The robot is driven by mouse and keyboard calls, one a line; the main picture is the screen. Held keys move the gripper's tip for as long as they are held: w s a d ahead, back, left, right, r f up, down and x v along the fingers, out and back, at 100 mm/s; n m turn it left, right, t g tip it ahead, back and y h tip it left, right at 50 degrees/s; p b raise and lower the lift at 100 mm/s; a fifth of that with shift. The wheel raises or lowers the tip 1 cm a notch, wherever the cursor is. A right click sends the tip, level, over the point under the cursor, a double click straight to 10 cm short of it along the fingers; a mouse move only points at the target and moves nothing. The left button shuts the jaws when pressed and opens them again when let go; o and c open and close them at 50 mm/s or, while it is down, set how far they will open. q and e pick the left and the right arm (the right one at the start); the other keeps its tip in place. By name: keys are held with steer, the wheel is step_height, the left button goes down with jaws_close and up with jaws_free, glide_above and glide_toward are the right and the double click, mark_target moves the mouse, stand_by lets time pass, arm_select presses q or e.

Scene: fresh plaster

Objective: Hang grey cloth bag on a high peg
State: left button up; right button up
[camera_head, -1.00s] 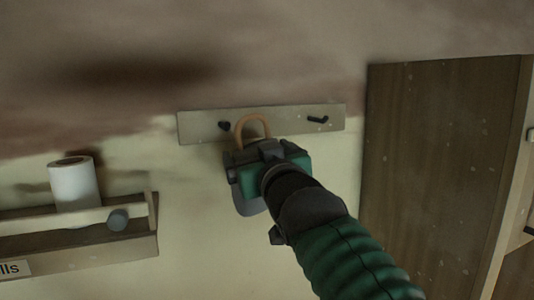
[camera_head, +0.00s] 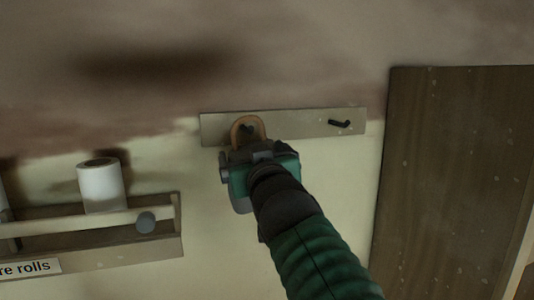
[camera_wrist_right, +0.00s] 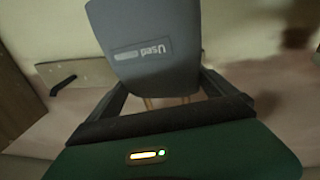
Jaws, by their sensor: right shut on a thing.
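The grey cloth bag (camera_wrist_right: 150,45) hangs in my right gripper, its label reading "Used" in the right wrist view. My right gripper (camera_head: 255,152) is shut on it, just below the peg board (camera_head: 290,124). The bag's tan loop handle (camera_head: 238,128) stands up above the gripper in the head view. The left black peg (camera_head: 247,128) shows within the loop's outline; whether the loop is around the peg or only in front of it I cannot tell. The right peg (camera_head: 340,123) is bare. In the head view the arm and gripper hide most of the bag. My left gripper is not in view.
A shelf (camera_head: 165,248) labelled "...re rolls" with a white roll (camera_head: 101,186) is at the lower left. A brown wooden panel (camera_head: 450,180) stands at the right. The wall between shelf and panel is otherwise clear.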

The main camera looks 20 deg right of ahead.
mark_target(275, 151)
steer(key=a, duration=0.3)
steer(key=shift+w+a+r, duration=0.15)
steer(key=shift+w+a, duration=0.1)
steer(key=shift+a, duration=0.15)
steer(key=shift+d, duration=0.3)
steer(key=shift+w+d+f+p, duration=0.15)
steer(key=shift+w+d, duration=0.2)
steer(key=shift+d, duration=1.05)
steer(key=shift+w+d+f+p, duration=0.1)
steer(key=shift+w+d, duration=0.2)
steer(key=shift+d, duration=1.1)
steer(key=shift+w+d+f+p, duration=0.15)
steer(key=shift+w+d, duration=0.2)
steer(key=shift+d, duration=1.05)
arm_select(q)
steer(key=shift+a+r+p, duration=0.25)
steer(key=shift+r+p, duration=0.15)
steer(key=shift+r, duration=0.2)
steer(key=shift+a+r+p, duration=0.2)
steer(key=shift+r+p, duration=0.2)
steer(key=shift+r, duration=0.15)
arm_select(e)
steer(key=shift+w+a+r, duration=0.1)
steer(key=shift+a, duration=0.9)
